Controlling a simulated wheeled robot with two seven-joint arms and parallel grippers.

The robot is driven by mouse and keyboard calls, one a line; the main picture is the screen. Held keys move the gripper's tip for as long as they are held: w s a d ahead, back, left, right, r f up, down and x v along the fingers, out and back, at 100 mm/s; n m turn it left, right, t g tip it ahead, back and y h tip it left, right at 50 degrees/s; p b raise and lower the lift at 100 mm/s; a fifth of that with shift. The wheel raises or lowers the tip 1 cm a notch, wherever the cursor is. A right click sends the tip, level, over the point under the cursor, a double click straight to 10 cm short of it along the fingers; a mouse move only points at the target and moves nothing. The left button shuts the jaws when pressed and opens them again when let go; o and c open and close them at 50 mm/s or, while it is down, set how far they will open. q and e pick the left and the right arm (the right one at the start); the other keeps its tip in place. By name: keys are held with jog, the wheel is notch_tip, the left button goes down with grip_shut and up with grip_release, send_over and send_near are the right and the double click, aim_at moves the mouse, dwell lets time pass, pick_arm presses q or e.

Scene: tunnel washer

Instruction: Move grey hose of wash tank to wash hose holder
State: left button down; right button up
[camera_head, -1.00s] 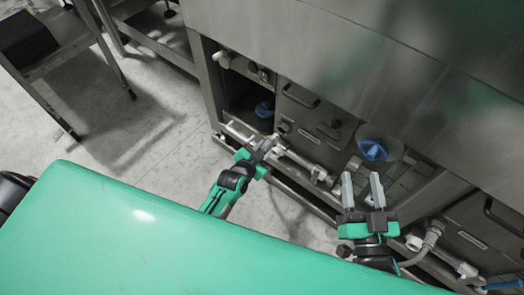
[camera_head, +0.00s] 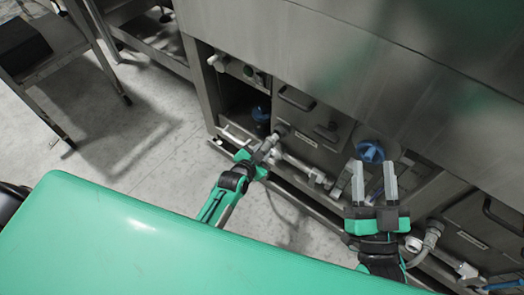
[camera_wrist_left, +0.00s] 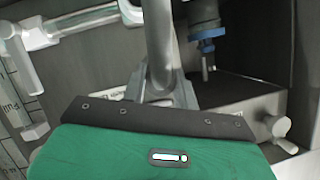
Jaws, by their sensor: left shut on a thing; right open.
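My left gripper (camera_head: 268,148) is low at the front of the steel machine, by the open recess, and is shut on a grey tube-like piece that I take to be the grey hose. In the left wrist view the grey hose (camera_wrist_left: 160,45) runs upright down to the gripper; the fingertips and exact contact are hard to make out. My right gripper (camera_head: 374,172) is open and empty, its two fingers pointing up in front of the blue cap (camera_head: 370,152). I cannot tell which part is the wash hose holder.
A light pipe (camera_head: 303,168) runs along the machine's lower front, right of my left gripper. A blue fitting (camera_head: 261,114) sits in the dark recess and shows in the left wrist view (camera_wrist_left: 207,32). Another grey hose (camera_head: 431,237) hangs at the right. Free floor lies at the left.

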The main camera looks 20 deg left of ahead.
pick_arm(q)
jog(key=shift+r, duration=0.15)
jog(key=shift+w, duration=0.1)
jog(key=shift+w+d, duration=0.35)
jog(key=shift+w, duration=0.5)
jog(key=shift+w+d, duration=0.1)
jog(key=shift+w, duration=0.2)
dwell(0.4)
jog(key=c, duration=1)
grip_release()
